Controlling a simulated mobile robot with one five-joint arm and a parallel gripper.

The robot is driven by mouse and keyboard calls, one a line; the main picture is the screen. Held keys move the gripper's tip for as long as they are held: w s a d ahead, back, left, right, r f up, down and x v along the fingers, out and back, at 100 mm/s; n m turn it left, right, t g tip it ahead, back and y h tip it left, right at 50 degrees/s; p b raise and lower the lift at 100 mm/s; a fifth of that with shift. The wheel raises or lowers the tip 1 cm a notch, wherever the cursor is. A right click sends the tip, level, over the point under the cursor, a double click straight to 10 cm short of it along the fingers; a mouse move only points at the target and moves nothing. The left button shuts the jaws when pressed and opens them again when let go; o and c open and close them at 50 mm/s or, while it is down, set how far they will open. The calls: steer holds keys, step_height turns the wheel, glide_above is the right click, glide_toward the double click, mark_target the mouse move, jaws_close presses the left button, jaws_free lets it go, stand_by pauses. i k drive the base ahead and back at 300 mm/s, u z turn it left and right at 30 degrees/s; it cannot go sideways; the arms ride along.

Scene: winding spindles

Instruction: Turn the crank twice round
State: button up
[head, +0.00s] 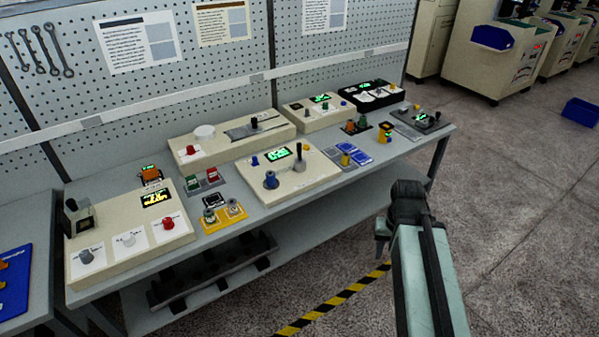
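A cream winding box (294,179) sits at the middle of the grey workbench. On its top are a blue spindle (271,180), a lit green display (277,155) and an upright black handle on a grey base (299,159), which looks like the crank. The handle stands free, with nothing touching it. My arm rises at the lower right, in front of the bench and apart from the box.
A cream panel with a red knob (168,223) stands at the bench's left. Small coloured fixtures (222,215) flank the winding box. The pegboard (120,100) closes the back. Open floor (520,220) lies to the right.

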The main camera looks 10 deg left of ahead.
mark_target(300, 162)
steer(key=u, duration=0.6)
steer(key=i, duration=0.95)
steer(key=z, duration=0.05)
